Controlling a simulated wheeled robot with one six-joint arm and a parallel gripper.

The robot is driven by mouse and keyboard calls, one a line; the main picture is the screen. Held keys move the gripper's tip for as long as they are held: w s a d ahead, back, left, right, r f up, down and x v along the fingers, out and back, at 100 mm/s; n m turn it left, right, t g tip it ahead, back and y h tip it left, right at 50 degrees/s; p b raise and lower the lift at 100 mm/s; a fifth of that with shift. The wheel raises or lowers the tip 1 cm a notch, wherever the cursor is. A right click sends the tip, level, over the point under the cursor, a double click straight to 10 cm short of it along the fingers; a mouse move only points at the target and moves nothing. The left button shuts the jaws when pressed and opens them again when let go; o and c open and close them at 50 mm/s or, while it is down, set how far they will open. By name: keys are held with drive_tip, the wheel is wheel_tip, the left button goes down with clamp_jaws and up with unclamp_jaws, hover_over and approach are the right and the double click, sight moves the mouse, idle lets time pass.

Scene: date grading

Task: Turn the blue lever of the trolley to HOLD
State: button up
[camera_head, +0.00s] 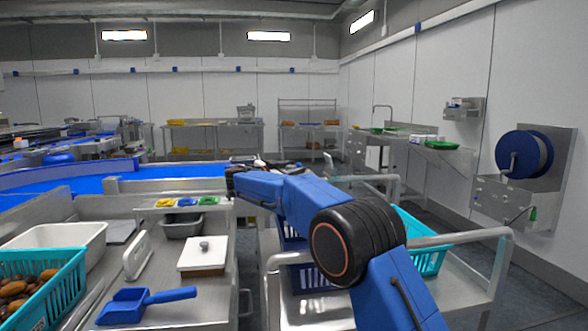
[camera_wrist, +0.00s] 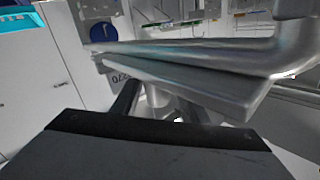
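The steel trolley (camera_head: 458,286) stands at the front right, with tubular rails and baskets on it. My gripper (camera_head: 262,162) is at the far end of my blue arm, close to the trolley's far rail; its fingers are too small to read there. In the wrist view a thick steel rail (camera_wrist: 200,50) and a flat steel bar cross just beyond the dark gripper body, hiding most of the fingers. Partial dark lettering shows on a pale surface below the bar. I cannot make out the blue lever or its position in either view.
A teal basket (camera_head: 428,258) and a dark blue basket (camera_head: 308,277) are on the trolley. A steel bench at left carries a blue scoop (camera_head: 135,304), a white-lidded box (camera_head: 203,256) and a teal basket of dates (camera_head: 42,290). Open floor lies right of the trolley.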

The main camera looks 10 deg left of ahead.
drive_tip(key=shift+d, duration=0.1)
drive_tip(key=v, duration=1.7)
drive_tip(key=shift+s, duration=0.2)
